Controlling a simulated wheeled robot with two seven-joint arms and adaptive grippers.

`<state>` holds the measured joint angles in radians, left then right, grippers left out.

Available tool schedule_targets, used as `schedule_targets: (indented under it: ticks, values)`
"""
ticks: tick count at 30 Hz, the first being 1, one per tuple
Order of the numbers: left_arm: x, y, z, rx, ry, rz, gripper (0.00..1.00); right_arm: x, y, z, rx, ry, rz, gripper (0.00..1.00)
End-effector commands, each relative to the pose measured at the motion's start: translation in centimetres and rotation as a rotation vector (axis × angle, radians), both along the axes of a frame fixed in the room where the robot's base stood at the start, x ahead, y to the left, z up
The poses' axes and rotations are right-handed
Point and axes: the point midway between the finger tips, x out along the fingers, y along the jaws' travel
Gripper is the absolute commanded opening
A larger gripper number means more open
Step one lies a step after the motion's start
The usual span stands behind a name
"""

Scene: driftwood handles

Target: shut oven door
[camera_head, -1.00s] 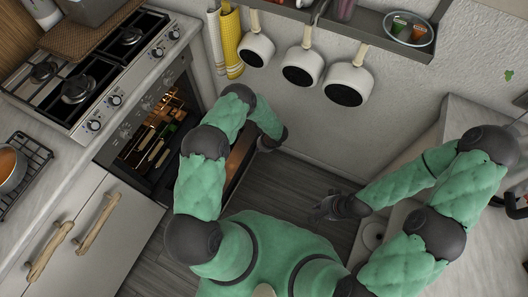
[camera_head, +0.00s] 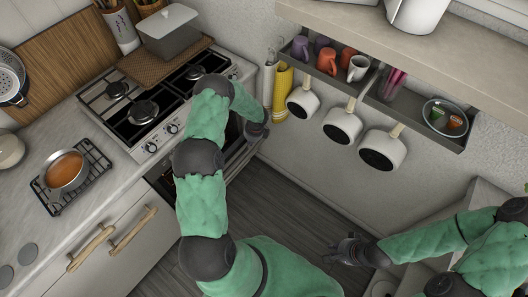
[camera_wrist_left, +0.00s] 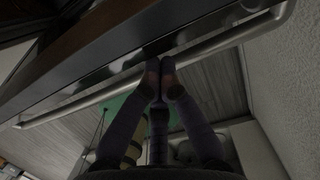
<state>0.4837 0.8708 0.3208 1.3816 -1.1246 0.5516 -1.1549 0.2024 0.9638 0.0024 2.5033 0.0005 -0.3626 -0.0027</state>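The oven door (camera_head: 238,158) shows beside my left arm in the head view, partly open, with a dark gap under the knob panel. Its near face is mostly hidden by the arm. My left gripper (camera_wrist_left: 162,72) shows in the left wrist view with its fingertips together at the door's edge. The silver handle bar (camera_wrist_left: 90,99) runs along the door (camera_wrist_left: 60,84) there. The fingers overlap the bar in the picture; I cannot tell whether they touch it. My right gripper (camera_head: 338,249) is open and empty over the floor in the head view.
The stove top (camera_head: 142,112) lies above the oven. A pan (camera_head: 64,170) stands on a rack at the left. Several white pots (camera_head: 342,126) hang on the wall at the right. The dark floor (camera_head: 290,215) is clear between the cabinets.

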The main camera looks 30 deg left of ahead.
Motion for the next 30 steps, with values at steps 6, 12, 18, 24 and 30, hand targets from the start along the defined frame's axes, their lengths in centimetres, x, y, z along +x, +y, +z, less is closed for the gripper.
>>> schedule_targets:
  ticks: [6,12,18,24,30]
  values:
    - [0.1,3.7,1.8,0.002,-0.002,0.003,0.00,0.0,0.0,0.9,0.000,0.000,0.000,0.17]
    - [0.1,5.1,2.2,0.001,-0.001,0.000,0.00,0.0,0.0,1.1,0.000,0.000,0.000,0.17]
    - [0.1,5.3,2.2,0.000,-0.001,0.000,0.00,0.0,0.0,1.1,0.000,0.000,0.000,0.17]
    - [0.1,5.3,2.2,0.000,-0.001,0.000,0.00,0.0,0.0,1.1,0.000,0.000,0.000,0.17]
    - [0.2,5.0,2.0,0.000,-0.001,-0.001,0.00,0.0,0.0,0.9,0.000,0.000,0.000,0.17]
